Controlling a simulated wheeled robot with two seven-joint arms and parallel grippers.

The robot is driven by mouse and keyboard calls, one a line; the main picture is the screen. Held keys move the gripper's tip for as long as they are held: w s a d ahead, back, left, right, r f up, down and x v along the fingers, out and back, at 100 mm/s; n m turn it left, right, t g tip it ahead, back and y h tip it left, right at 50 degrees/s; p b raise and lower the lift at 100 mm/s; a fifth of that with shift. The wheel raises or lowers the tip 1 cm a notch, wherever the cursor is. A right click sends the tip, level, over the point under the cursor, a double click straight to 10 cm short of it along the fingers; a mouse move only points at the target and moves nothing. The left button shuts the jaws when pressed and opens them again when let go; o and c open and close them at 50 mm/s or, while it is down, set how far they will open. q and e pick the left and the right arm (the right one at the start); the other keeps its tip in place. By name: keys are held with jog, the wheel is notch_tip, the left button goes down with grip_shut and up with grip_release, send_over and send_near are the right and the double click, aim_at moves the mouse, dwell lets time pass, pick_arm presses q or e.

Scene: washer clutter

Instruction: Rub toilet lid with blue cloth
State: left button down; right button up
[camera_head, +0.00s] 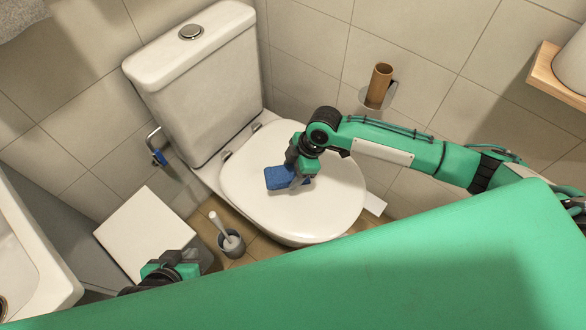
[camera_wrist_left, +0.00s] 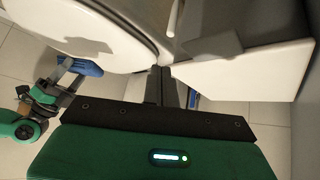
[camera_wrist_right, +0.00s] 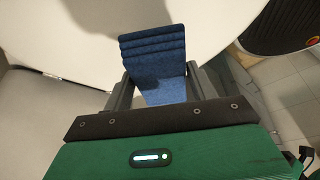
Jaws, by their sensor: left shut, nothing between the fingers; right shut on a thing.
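The white toilet lid (camera_head: 325,205) is closed, and it also shows in the right wrist view (camera_wrist_right: 235,25). The blue cloth (camera_head: 278,179) is folded and lies at the lid's left middle part, against the lid as far as I can tell. My right gripper (camera_head: 300,180) is shut on the cloth, which shows between its fingers in the right wrist view (camera_wrist_right: 160,75). In the left wrist view the cloth (camera_wrist_left: 80,66) shows at the left by the lid. My left gripper (camera_wrist_left: 166,88) is shut and empty. In the head view it is low, near the white bin.
A white bin (camera_head: 145,232) and a toilet brush in its holder (camera_head: 231,243) stand left of the toilet. The cistern (camera_head: 200,90) is behind the lid. A paper-roll holder (camera_head: 379,85) and a wooden shelf (camera_head: 558,75) are on the wall. A basin (camera_head: 35,250) is at left.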

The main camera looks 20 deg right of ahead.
pick_arm(q)
jog(key=shift+s+a+r+g+y+p, duration=0.3)
jog(key=shift+s+a+g, duration=0.2)
jog(key=shift+s+a, duration=0.15)
jog(key=shift+s+a+r+g+y+p, duration=0.25)
jog(key=shift+s+a+g, duration=0.25)
jog(key=shift+a, duration=0.25)
dwell(0.7)
